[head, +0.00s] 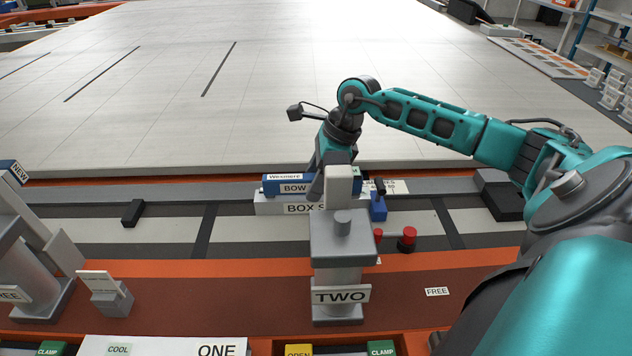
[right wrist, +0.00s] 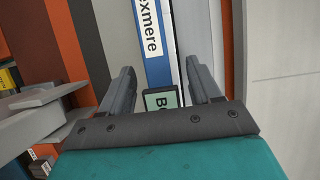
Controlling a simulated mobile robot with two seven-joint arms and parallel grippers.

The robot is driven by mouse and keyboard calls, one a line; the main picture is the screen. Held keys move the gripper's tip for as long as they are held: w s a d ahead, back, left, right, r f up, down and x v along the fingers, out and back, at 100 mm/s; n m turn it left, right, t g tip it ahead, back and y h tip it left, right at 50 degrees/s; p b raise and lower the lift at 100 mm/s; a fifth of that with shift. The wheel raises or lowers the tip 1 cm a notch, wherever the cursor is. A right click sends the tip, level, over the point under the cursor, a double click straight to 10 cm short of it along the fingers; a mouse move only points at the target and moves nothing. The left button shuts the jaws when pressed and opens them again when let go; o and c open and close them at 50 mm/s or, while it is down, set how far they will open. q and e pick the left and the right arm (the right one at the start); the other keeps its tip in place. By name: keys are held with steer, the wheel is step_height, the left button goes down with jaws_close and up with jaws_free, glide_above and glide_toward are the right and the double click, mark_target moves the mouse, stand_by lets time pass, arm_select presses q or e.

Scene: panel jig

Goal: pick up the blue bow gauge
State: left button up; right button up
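The blue bow gauge (head: 270,187) is a long blue bar labelled "Wexmere" and "BOW". It lies along the grey rail, on or just behind a pale block marked "BOX S…" (head: 282,208). A grey post hides its middle in the head view. My right gripper (head: 322,180) is over the gauge, pointing down, partly hidden by the post. In the right wrist view the fingers (right wrist: 160,72) are open, with the blue bar (right wrist: 152,66) between them and a gap on each side. A green tag (right wrist: 160,98) also shows between them. My left gripper is not in view.
The grey "TWO" stand (head: 340,250) rises in front of the gauge. A blue block (head: 378,208) and red-topped knobs (head: 407,238) are right of it. A black block (head: 132,213) lies left. The large pale panel (head: 250,80) behind is mostly clear.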

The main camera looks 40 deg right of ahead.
jaws_close()
stand_by(0.4)
steer(key=shift+r, duration=0.15)
